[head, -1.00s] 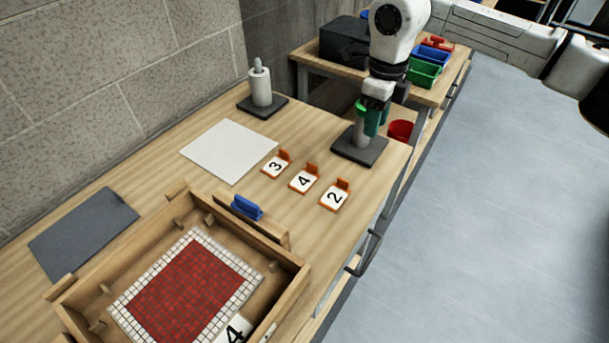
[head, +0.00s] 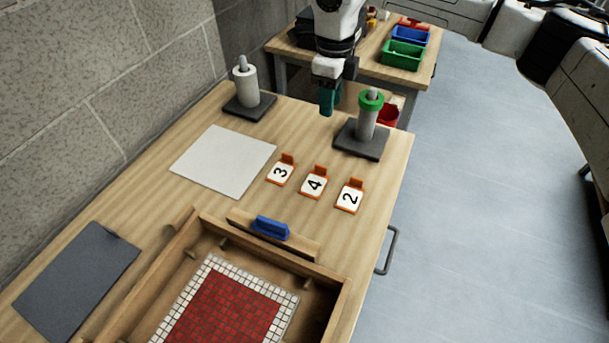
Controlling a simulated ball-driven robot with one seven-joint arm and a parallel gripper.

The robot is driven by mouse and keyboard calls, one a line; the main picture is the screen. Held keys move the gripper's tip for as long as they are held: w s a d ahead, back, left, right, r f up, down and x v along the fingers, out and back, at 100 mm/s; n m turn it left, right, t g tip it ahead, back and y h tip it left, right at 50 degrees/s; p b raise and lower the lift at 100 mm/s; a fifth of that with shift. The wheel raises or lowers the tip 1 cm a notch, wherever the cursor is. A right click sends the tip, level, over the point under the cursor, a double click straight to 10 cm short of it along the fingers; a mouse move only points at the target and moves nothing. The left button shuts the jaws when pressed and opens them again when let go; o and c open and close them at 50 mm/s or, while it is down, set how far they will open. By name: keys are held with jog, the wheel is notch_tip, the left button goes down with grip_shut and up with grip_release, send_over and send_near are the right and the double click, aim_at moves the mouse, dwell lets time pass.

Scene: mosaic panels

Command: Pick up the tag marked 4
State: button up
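The tag marked 4 (head: 314,184) lies on the wooden table, white with an orange base and an upright orange tab at its far edge. It sits between the tag marked 3 (head: 281,170) on its left and the tag marked 2 (head: 350,196) on its right. My gripper (head: 327,110) has teal fingers pointing down. It hangs beyond the tags, above the far part of the table and left of the post with the green ring. The fingers overlap in this view, so their opening cannot be told. I see nothing held below them.
A post with a green ring (head: 370,99) stands on a dark base, and a white post (head: 245,80) stands at far left. A white sheet (head: 222,160) lies left of the tags.

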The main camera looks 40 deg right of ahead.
jog(key=b, duration=0.9)
send_over(321, 173)
jog(key=f, duration=1.5)
jog(key=shift+w+d+f, duration=0.2)
jog(key=shift+d, duration=0.2)
jog(key=shift+a+f, duration=0.15)
jog(key=shift+f, duration=0.45)
jog(key=shift+a+f+p, duration=0.15)
jog(key=shift+f+p, duration=0.5)
jog(key=shift+f, duration=1.45)
grip_shut()
